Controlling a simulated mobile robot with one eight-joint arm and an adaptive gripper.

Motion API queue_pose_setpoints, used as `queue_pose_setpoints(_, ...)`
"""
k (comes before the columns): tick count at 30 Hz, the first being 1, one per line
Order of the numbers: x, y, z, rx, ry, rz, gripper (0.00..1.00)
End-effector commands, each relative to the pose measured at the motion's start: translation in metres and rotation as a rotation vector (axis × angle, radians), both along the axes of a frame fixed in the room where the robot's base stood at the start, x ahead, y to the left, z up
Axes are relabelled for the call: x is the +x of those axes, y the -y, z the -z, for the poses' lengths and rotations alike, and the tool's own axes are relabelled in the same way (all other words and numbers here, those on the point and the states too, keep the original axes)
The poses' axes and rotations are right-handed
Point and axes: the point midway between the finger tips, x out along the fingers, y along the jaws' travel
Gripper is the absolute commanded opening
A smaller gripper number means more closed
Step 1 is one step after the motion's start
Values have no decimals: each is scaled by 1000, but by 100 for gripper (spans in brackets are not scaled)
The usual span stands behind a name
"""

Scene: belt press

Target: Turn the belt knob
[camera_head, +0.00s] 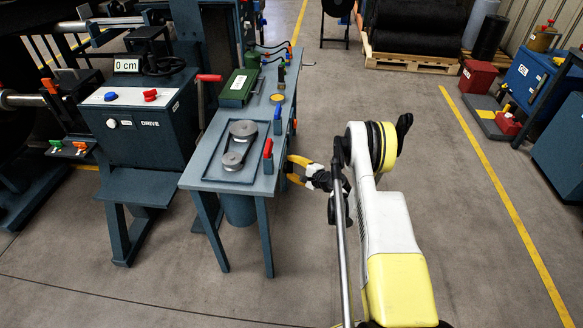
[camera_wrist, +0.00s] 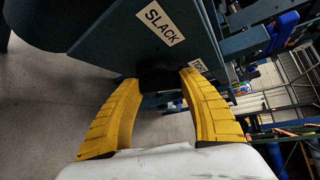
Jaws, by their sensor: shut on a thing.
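The belt bench (camera_head: 219,183) stands left of my arm, with two grey pulleys (camera_head: 238,145) and what looks like a belt around them on its top. My gripper (camera_head: 289,169) is at the bench's right side, below the top's edge. In the wrist view, its two yellow fingers are shut on a dark knob (camera_wrist: 157,77) on the bench's side. A white SLACK label (camera_wrist: 161,22) is above the knob. A second label (camera_wrist: 198,66), partly hidden, is to its right. The knob is hidden in the head view, and its turn angle cannot be told.
A red-handled lever (camera_head: 268,156) and a blue-handled one (camera_head: 278,119) stand along the bench's right edge. The DRIVE cabinet (camera_head: 150,150) is to the left. The floor right of my arm is clear up to the blue cabinets at far right.

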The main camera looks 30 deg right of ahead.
Motion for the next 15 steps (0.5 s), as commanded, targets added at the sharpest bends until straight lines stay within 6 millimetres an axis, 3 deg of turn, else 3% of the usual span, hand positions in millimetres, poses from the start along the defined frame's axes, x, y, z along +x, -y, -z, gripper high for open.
queue_pose_setpoints(11,1,0,-2,-31,52,4,17)
queue_pose_setpoints(12,1,0,-2,-31,52,4,57)
queue_pose_setpoints(13,1,0,-2,-31,52,4,66)
queue_pose_setpoints(15,1,0,-2,-32,52,4,69)
